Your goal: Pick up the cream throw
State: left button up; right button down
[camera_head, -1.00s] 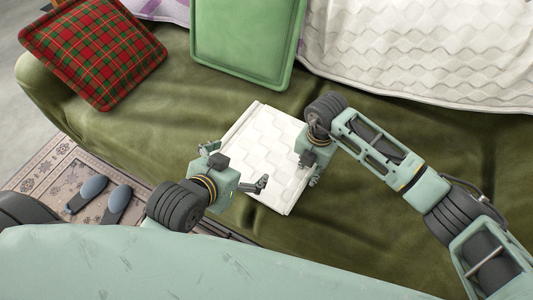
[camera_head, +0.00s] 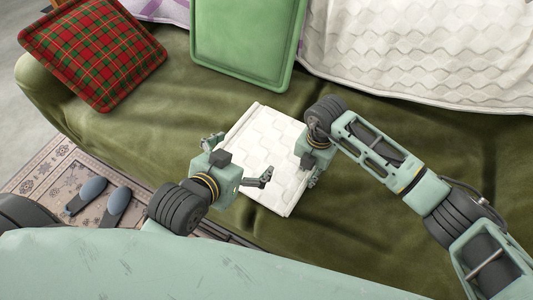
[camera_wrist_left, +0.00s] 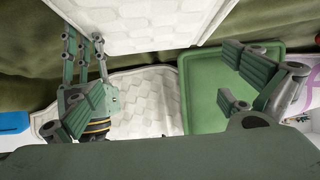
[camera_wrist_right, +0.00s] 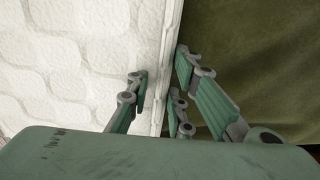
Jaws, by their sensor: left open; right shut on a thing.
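The cream throw (camera_head: 268,135) is a folded, quilted rectangle over the middle of the green sofa seat; I cannot tell whether it is lifted clear. It also shows at the top of the left wrist view (camera_wrist_left: 150,25). My right gripper (camera_head: 314,178) is shut on its right edge, with fingers on both sides of the edge in the right wrist view (camera_wrist_right: 158,95). My left gripper (camera_head: 241,161) is open at the throw's left edge, its fingers spread and holding nothing. Part of the throw's left side is hidden behind it.
The green sofa (camera_head: 420,190) surrounds the throw. A green board-like cushion (camera_head: 245,45) and a red plaid cushion (camera_head: 95,50) lean at the back. Another cream quilted cloth (camera_head: 420,50) drapes behind right. Blue-grey slippers (camera_head: 92,190) lie on a patterned rug (camera_head: 60,180).

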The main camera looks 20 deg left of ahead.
pick_arm(q)
jog(key=shift+s+f, duration=0.1)
pick_arm(e)
jog(key=shift+r, duration=0.1)
jog(key=shift+r+p, duration=0.2)
jog(key=shift+p, duration=0.1)
jog(key=shift+r, duration=0.2)
jog(key=shift+r+p, duration=0.3)
jog(key=shift+p, duration=0.15)
jog(key=shift+r, duration=0.3)
jog(key=shift+r+p, duration=0.35)
jog(key=shift+p, duration=0.2)
pick_arm(q)
jog(key=s+a+f+g+y, duration=0.1)
jog(key=s+a+f+g, duration=0.1)
jog(key=s, duration=0.4)
jog(key=s+a+f+g+y, duration=0.1)
jog(key=s+a+f+g, duration=0.1)
jog(key=s+f+g, duration=0.2)
jog(key=shift+s+a+g+p, duration=0.25)
jog(key=shift+s+g, duration=0.45)
jog(key=shift+s, duration=0.8)
pick_arm(e)
jog(key=shift+r, duration=0.3)
pick_arm(q)
jog(key=shift+d, duration=0.1)
